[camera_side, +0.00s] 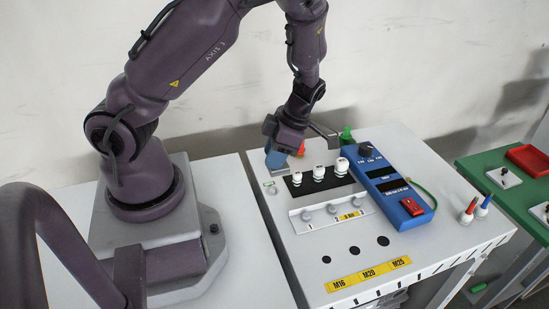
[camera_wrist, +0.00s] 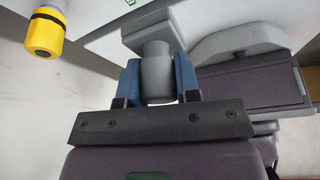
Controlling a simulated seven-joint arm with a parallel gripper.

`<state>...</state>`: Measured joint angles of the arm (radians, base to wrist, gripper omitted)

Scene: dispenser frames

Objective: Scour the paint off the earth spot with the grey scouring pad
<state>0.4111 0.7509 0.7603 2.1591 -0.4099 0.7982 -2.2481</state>
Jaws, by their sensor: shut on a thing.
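My gripper (camera_wrist: 157,80) is shut on a grey round grip, with a blue finger on each side. The grip belongs to the grey scouring pad (camera_wrist: 146,25), whose squarish block extends beyond the fingertips. In the side view my gripper (camera_side: 277,160) is low over the back left of the white bench, left of the white glands. The pad is hard to make out there. A small green-marked plate (camera_side: 269,184) lies just in front of the gripper and may be the earth spot; I cannot tell. Whether the pad touches the bench is unclear.
White glands (camera_side: 319,172) stand in a row on a black strip, close right of the gripper. A blue tester (camera_side: 388,188) and a metal bracket (camera_side: 333,210) are nearby. A yellow-and-black item (camera_wrist: 45,38) shows in the wrist view. The bench's front has holes and yellow labels.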

